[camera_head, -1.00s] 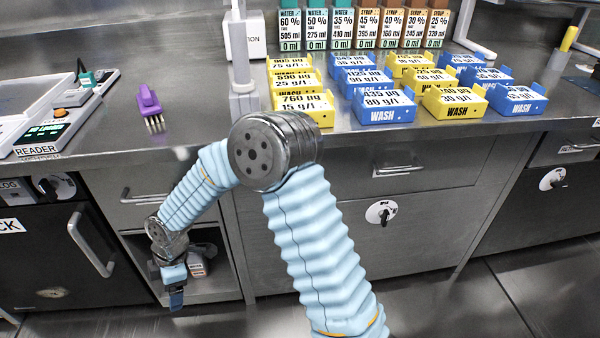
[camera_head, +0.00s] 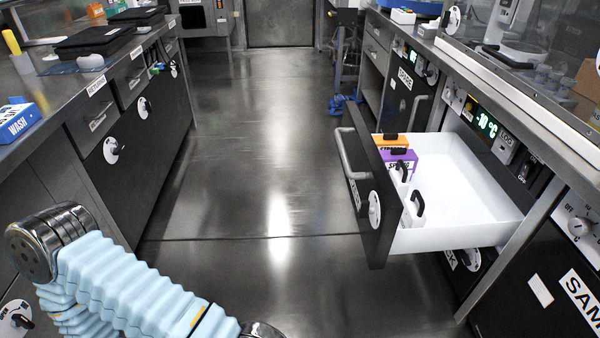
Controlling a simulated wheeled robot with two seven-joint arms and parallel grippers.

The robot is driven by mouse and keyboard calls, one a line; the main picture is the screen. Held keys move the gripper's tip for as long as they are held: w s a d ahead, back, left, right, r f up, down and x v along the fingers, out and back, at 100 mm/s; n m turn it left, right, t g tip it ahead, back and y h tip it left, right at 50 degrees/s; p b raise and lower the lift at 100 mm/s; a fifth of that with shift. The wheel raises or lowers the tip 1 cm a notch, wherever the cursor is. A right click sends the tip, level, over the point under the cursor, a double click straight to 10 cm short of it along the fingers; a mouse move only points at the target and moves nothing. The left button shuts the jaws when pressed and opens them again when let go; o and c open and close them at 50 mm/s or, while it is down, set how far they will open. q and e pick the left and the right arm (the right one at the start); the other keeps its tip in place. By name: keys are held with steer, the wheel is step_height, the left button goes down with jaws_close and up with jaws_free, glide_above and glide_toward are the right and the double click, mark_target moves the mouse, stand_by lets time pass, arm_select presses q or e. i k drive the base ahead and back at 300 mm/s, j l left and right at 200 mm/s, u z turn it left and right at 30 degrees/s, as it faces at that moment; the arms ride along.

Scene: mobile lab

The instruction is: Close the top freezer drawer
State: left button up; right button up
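The top freezer drawer (camera_head: 455,205) is pulled far out from the right-hand bench into the aisle. Its inside is white and its front (camera_head: 370,185) is dark, with a long grey handle (camera_head: 350,155) and a round white dial. An orange box and a purple box (camera_head: 400,160) stand in it near the front, along with dark-handled items. My blue-sleeved arm crosses the lower left, well apart from the drawer. Neither gripper shows in the view.
The freezer display (camera_head: 486,124) is lit above the drawer. The left bench (camera_head: 60,90) carries dark cases and a blue WASH box (camera_head: 18,122). The floor aisle (camera_head: 250,150) between the benches is clear up to a door (camera_head: 279,22) at the far end.

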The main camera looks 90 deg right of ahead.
mark_target(466, 208)
steer(key=z, duration=2.95)
